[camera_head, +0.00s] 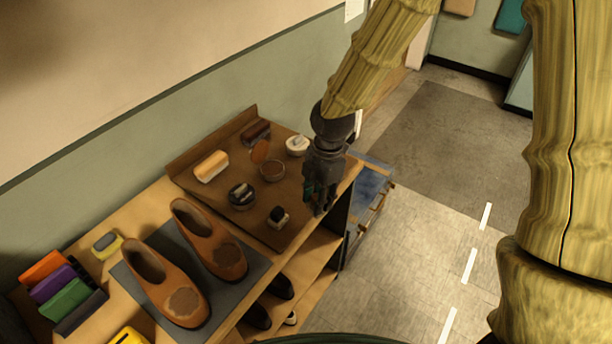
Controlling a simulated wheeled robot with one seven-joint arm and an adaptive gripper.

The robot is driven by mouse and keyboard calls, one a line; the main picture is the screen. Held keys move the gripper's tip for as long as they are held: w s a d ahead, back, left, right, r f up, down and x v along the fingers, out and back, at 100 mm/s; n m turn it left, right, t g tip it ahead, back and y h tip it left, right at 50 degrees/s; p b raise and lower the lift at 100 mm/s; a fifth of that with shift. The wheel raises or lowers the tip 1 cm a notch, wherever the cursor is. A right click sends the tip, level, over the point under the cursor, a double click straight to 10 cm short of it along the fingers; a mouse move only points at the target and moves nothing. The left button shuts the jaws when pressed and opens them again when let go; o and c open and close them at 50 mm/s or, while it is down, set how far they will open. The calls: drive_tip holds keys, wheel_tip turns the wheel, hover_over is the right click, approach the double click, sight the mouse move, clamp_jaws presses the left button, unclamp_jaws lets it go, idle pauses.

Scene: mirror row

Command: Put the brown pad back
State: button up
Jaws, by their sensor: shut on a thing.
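My gripper (318,211) hangs over the right end of the brown tray (225,202), pointing down. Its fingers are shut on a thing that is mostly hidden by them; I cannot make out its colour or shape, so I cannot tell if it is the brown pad. A dark rack (85,318) at the far left of the bench holds an orange pad (44,268), a purple pad (53,283) and a green pad (66,298). The rack's front part, beside the green pad, shows dark and bare. No brown pad shows plainly elsewhere.
Two brown shoes (166,283) (210,240) stand on a grey mat (258,266) between tray and rack. Yellow items (107,244) (128,337) lie near the rack. Floor is clear at right.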

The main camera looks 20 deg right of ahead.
drive_tip(key=w+p, duration=0.1)
drive_tip(key=w, duration=0.2)
drive_tip(key=w+p, duration=0.1)
drive_tip(key=w, duration=0.3)
drive_tip(key=w+f+p, duration=0.1)
drive_tip(key=w, duration=0.2)
drive_tip(key=shift+w+d, duration=0.3)
drive_tip(key=shift+w, duration=0.1)
drive_tip(key=shift+f+p, duration=1.05)
drive_tip(key=shift+f, duration=0.7)
drive_tip(key=shift+f, duration=0.2)
drive_tip(key=o, duration=0.9)
drive_tip(key=shift+r, duration=0.3)
drive_tip(key=shift+w+d+r+b, duration=0.15)
drive_tip(key=shift+r+b, duration=0.55)
drive_tip(key=shift+r, duration=1.25)
drive_tip(key=shift+s+d+r+b, duration=0.1)
drive_tip(key=shift+d+r+b, duration=0.4)
drive_tip(key=shift+r, duration=1.5)
drive_tip(key=shift+w+r+b, duration=0.1)
drive_tip(key=shift+r+b, duration=0.75)
drive_tip(key=shift+r, duration=1.1)
